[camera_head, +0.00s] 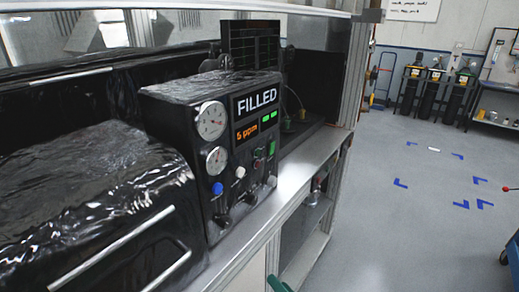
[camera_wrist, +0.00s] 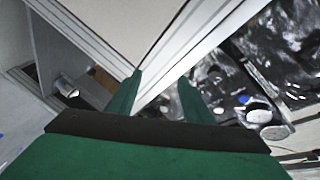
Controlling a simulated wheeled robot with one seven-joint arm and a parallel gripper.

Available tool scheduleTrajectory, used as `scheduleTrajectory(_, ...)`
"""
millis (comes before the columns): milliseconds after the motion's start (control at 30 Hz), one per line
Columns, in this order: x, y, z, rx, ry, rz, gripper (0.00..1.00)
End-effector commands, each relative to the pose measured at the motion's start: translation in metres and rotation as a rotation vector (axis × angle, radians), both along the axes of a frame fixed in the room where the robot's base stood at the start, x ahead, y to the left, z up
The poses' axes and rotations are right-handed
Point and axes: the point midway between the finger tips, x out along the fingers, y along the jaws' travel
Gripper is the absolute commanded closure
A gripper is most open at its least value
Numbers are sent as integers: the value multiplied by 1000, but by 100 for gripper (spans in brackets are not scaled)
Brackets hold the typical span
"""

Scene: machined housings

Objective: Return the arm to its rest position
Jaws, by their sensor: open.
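My gripper (camera_wrist: 158,95) shows in the wrist view with two green fingers apart and nothing between them. Behind the fingers is the metal front edge of the bench (camera_wrist: 200,45). In the head view only a small green bit, which looks like part of my gripper, shows at the bottom edge, below the bench front. The rest of my arm is out of that view.
A black control box (camera_head: 213,150) with two gauges and a display reading "FILLED" and "5 ppm" stands on the bench (camera_head: 315,150). A plastic-wrapped black unit (camera_head: 90,200) is at left. Gas cylinders (camera_head: 432,88) stand far back. The floor (camera_head: 420,220) at right is mostly clear.

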Motion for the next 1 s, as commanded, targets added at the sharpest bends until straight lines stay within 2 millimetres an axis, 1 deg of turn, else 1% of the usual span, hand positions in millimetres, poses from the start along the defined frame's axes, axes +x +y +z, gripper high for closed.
scheduleTrajectory(33,-7,6,-21,-6,28,-38,53)
scheduleTrajectory(133,-18,9,-54,-39,63,-120,53)
scheduleTrajectory(200,-29,11,-75,-71,84,-174,53)
scheduleTrajectory(267,-40,12,-92,-101,101,-215,53)
scheduleTrajectory(300,-48,13,-103,-124,110,-242,53)
scheduleTrajectory(400,-71,15,-125,-190,128,-302,53)
scheduleTrajectory(500,-97,16,-143,-265,137,-351,53)
scheduleTrajectory(567,-113,17,-151,-313,140,-375,53)
scheduleTrajectory(600,-125,18,-156,-347,139,-389,53)
scheduleTrajectory(733,-162,20,-163,-462,124,-422,53)
scheduleTrajectory(867,-199,25,-162,-582,91,-431,53)
scheduleTrajectory(1000,-238,32,-150,-709,37,-424,53)
